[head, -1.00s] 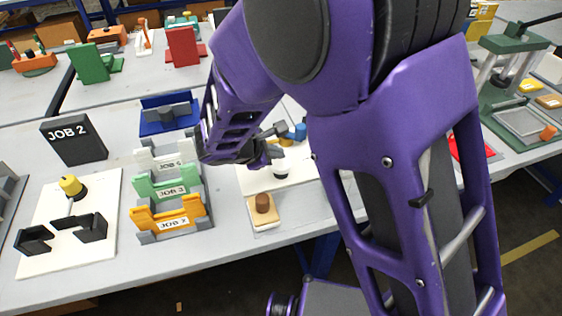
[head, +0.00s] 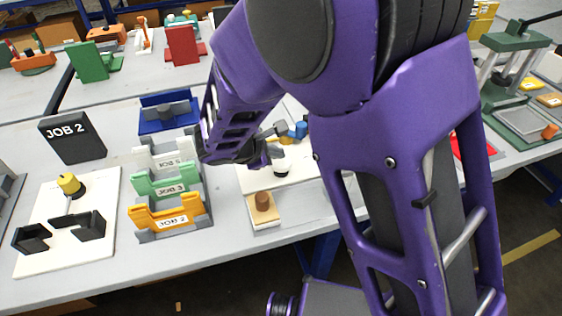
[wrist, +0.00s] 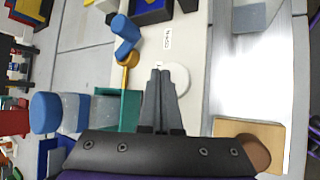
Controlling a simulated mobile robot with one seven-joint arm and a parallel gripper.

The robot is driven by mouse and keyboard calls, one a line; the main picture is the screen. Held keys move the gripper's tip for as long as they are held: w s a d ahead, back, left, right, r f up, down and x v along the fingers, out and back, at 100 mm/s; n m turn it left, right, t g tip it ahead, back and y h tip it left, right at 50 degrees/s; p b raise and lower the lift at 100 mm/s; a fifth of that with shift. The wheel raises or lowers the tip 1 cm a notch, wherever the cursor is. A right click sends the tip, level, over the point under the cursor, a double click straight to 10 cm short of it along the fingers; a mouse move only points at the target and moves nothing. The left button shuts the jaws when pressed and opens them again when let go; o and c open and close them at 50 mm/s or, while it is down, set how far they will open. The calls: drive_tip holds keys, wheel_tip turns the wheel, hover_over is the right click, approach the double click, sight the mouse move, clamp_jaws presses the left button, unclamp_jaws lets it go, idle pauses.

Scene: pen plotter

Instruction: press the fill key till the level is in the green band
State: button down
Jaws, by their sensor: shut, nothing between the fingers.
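My gripper (wrist: 161,74) is shut and empty, its fingers close together over a white panel (wrist: 190,38). A round white disc (wrist: 181,77) lies at the fingertips, partly covered by them; I cannot tell whether they touch it. A small label on the panel is too small to read. In the head view my gripper (head: 272,157) is low over the same white panel (head: 300,172), beside a small white and dark round piece (head: 281,170). I cannot make out which piece is the fill key. No level or green band can be made out; my arm hides part of the panel.
A blue piece (wrist: 126,28) and a yellow-orange part (wrist: 128,60) stand beside the fingers. A wooden block (head: 264,219) with a brown knob (head: 263,201) sits in front. Job-labelled racks (head: 172,217) stand left. Bare table lies along the front edge.

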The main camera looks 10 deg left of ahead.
sight(277, 163)
drive_tip(key=shift+f, duration=0.8)
idle(0.8)
idle(0.3)
drive_tip(key=shift+r+p, duration=0.5)
drive_tip(key=shift+r, duration=0.65)
drive_tip(key=shift+r+p, duration=1.7)
drive_tip(key=shift+r, duration=0.8)
